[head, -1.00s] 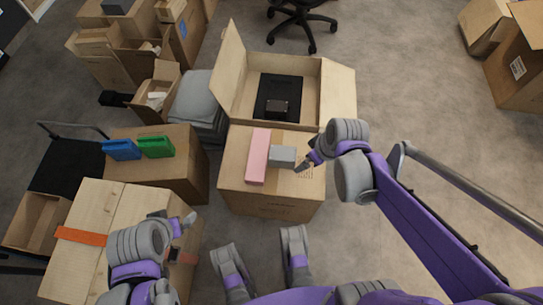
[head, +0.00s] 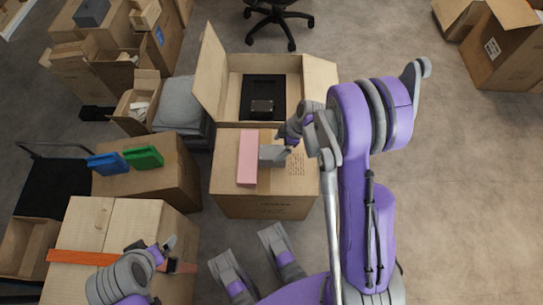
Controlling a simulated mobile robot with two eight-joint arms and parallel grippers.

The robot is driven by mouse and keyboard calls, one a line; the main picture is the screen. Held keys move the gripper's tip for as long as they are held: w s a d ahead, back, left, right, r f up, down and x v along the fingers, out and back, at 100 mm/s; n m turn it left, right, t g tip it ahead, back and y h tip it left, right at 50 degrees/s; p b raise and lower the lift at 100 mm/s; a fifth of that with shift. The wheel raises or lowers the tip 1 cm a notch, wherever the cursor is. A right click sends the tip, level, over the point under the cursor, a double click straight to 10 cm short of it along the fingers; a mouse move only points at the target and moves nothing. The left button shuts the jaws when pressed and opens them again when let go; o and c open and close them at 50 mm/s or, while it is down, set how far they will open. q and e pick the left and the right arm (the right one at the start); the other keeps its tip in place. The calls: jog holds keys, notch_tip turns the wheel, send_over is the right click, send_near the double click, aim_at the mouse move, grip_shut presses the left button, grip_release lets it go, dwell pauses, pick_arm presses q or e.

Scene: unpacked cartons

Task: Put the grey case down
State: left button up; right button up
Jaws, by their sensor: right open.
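The grey case (head: 272,156) is a small grey block lying on top of a closed cardboard carton (head: 225,197). It lies just right of a long pink box (head: 247,160), close against it. My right gripper (head: 288,146) is open at the right end of the case. Its fingers are partly hidden, so I cannot tell whether they touch the case. My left gripper (head: 170,252) is at the lower left, above a carton with orange tape (head: 95,220), away from the case; its jaw opening is unclear.
An open carton (head: 318,82) with a dark item in it stands behind the closed one. A blue case (head: 108,163) and a green case (head: 143,157) lie on a carton to the left. An office chair (head: 280,18) stands at the back.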

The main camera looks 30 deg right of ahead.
aim_at(274, 152)
jog(key=b+x, duration=0.1)
jog(key=x, duration=0.5)
jog(key=shift+s+f+b, duration=0.1)
jog(key=shift+b, duration=0.3)
grip_shut()
jog(key=shift+r, duration=0.2)
